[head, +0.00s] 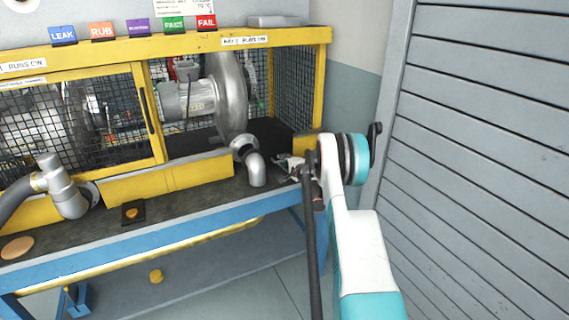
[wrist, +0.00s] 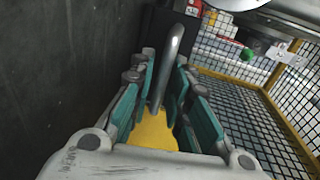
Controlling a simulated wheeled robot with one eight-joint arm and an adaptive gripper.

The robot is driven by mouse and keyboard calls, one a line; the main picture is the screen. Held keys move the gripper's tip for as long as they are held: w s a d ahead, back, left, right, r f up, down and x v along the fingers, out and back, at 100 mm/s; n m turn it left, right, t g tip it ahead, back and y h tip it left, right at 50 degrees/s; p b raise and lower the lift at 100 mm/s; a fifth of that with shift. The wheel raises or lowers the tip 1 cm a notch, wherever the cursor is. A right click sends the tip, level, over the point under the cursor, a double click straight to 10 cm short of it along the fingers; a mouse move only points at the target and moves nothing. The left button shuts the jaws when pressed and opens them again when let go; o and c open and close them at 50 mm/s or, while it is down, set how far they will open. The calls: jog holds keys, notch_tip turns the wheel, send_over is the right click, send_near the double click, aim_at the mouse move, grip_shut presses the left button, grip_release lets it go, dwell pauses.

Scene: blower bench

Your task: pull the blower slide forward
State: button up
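The blower (head: 232,95), a grey motor with a round silver housing, stands behind the yellow frame in the head view. Its outlet elbow (head: 257,170) points down at the front. A grey bar handle (wrist: 174,58) rises from a yellow part (wrist: 152,132) in the wrist view. My gripper (head: 288,166) is right of the elbow, at bench height. In the wrist view my gripper (wrist: 166,80) is open, its teal pads on either side of the bar with gaps visible. The slide's rails are hidden, and I cannot tell whether either pad touches the bar.
A mesh guard (head: 296,85) in a yellow frame closes the right side. A grey hose with a metal elbow (head: 66,190) lies at the left. A small black tray (head: 133,212) sits on the bench front. Slatted grey shutters (head: 480,150) stand at the right.

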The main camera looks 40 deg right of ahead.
grip_shut()
jog(key=v, duration=0.4)
jog(key=f+v, duration=0.1)
jog(key=v, duration=0.1)
jog(key=shift+s+f, duration=0.2)
jog(key=shift+a, duration=0.1)
grip_release()
jog(key=shift+s+r, duration=0.1)
jog(key=v, duration=1.2)
